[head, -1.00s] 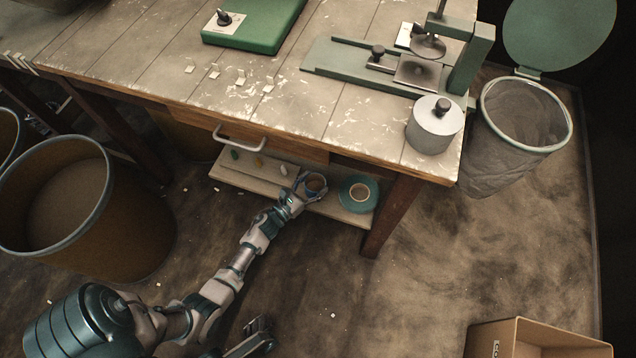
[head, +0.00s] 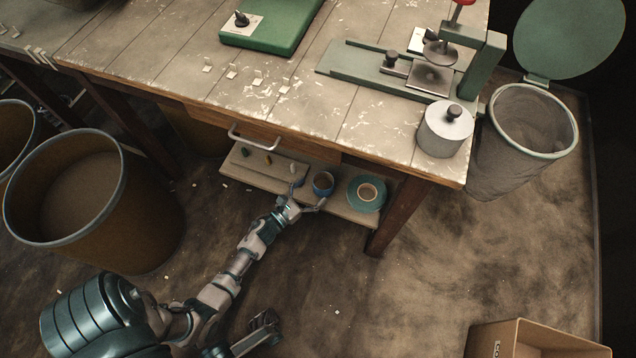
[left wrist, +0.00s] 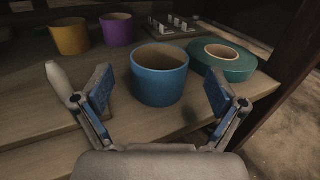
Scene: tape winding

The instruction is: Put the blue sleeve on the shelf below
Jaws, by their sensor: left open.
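The blue sleeve (head: 323,186) stands upright on the low shelf (head: 352,215) under the workbench. It also shows in the left wrist view (left wrist: 160,80), with its open top up. My left gripper (head: 308,198) is open, just in front of the sleeve. In the left wrist view, its two blue-padded fingers (left wrist: 160,92) are spread to the left and right of the sleeve, with visible gaps on both sides. A dark jointed part of my own body shows at the bottom of the head view; I cannot tell whether it is my right gripper.
A teal tape roll (head: 366,193) lies right of the sleeve. Yellow (left wrist: 69,37) and purple (left wrist: 117,30) sleeves stand farther back. A drawer handle (head: 252,138) and the bench edge overhang the shelf. A bench leg (head: 397,215) is at the right. A large bin (head: 75,200) stands left.

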